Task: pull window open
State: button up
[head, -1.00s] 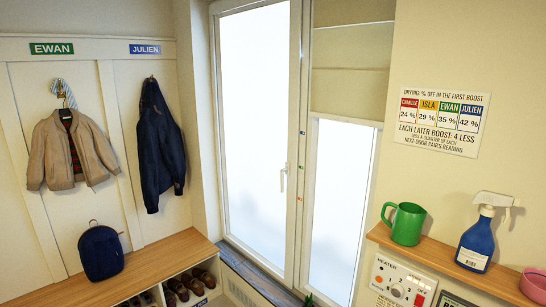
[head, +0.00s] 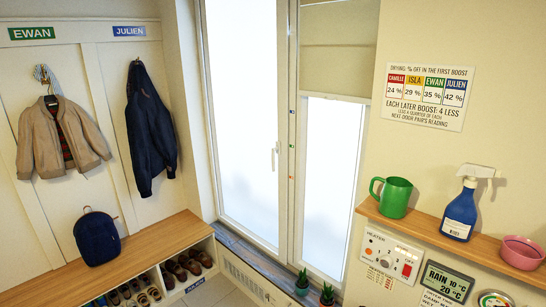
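The window (head: 240,130) is a tall white-framed sash with bright frosted glass in the middle of the head view. It looks closed in its frame. Its white handle (head: 275,156) sits on the right stile of the sash and points roughly upright. A second pane (head: 330,190) stands to the right, with a beige blind (head: 338,55) covering its upper part. Small coloured dots run down the post between the two panes. My gripper is not in view, and nothing touches the handle.
A wooden bench (head: 110,259) with shoe cubbies stands at lower left. Two small potted plants (head: 302,283) stand below the right pane. A right shelf holds a green mug (head: 396,198), a blue spray bottle (head: 460,212) and a pink bowl (head: 522,252). A heater panel (head: 393,255) is below.

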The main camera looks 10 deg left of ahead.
aim_at(243, 46)
jog(key=i+j, duration=0.1)
jog(key=j, duration=1.85)
jog(key=i+j, duration=0.3)
jog(key=i, duration=0.2)
jog(key=i+j, duration=0.35)
jog(key=i, duration=0.15)
jog(key=i+j, duration=0.3)
jog(key=i, duration=0.2)
jog(key=i+l, duration=0.15)
jog(key=i, duration=0.4)
